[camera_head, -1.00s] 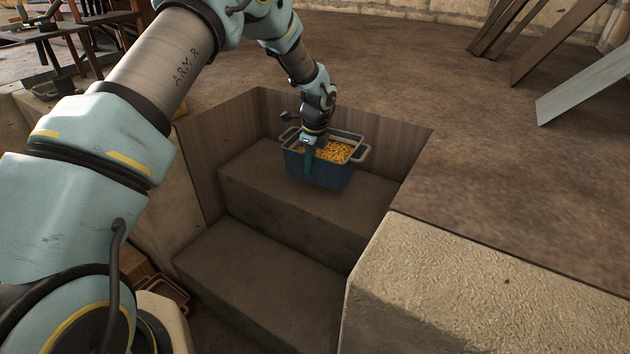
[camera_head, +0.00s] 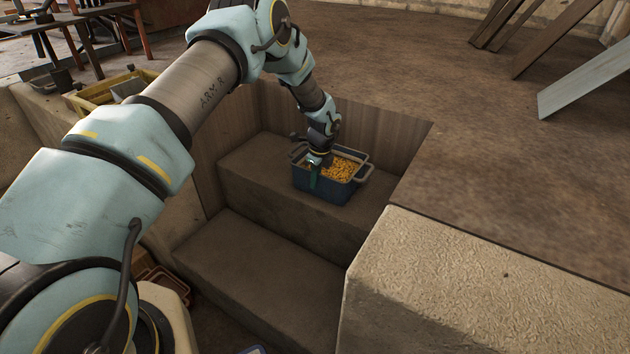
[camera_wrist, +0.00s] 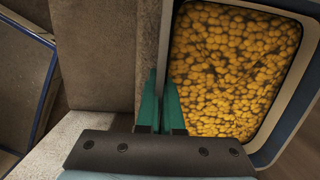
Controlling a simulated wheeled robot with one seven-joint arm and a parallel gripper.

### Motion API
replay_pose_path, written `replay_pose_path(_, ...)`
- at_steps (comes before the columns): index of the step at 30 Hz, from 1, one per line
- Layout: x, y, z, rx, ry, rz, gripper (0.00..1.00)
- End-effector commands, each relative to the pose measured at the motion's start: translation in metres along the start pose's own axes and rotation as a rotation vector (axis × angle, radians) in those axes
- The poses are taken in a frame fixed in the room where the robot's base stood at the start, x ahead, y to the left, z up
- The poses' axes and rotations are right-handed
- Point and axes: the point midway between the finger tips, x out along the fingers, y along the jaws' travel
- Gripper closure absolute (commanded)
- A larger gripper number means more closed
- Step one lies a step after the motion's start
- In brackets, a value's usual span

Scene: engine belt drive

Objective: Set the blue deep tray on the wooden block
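The blue deep tray (camera_head: 325,188) is full of small yellow pieces (camera_head: 342,168) and has a handle at each end. It is over the upper step in the recess; I cannot tell whether its bottom touches. My gripper (camera_head: 315,178) is at its near left wall, with one green finger outside. In the wrist view the green fingers (camera_wrist: 160,108) of my gripper lie on both sides of the tray's pale rim (camera_wrist: 166,50), shut on it. The yellow contents (camera_wrist: 225,70) fill the right of that view. I cannot single out a wooden block with certainty.
The upper step (camera_head: 265,190) and lower step (camera_head: 265,270) are bare beside the tray. Wood-grained walls (camera_head: 380,140) close the recess behind. A pale rough block (camera_head: 480,290) stands at the front right. Planks (camera_head: 590,75) lean at the back right. A yellow crate (camera_head: 105,95) stands left.

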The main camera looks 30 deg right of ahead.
Motion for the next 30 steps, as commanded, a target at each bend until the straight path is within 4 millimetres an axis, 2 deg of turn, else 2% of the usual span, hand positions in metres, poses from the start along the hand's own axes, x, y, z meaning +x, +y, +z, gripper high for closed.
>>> replay_pose_path(11, 0.0034, -0.0021, 0.0000, -0.001, -0.001, -0.006, 1.00)
replay_pose_path(18, 0.0045, -0.0003, -0.0004, -0.001, 0.000, -0.001, 0.72)
replay_pose_path(20, 0.0045, -0.0003, -0.0004, -0.001, 0.000, -0.002, 0.66)
replay_pose_path(30, -0.0025, -0.0010, 0.0002, -0.001, 0.000, -0.003, 0.66)
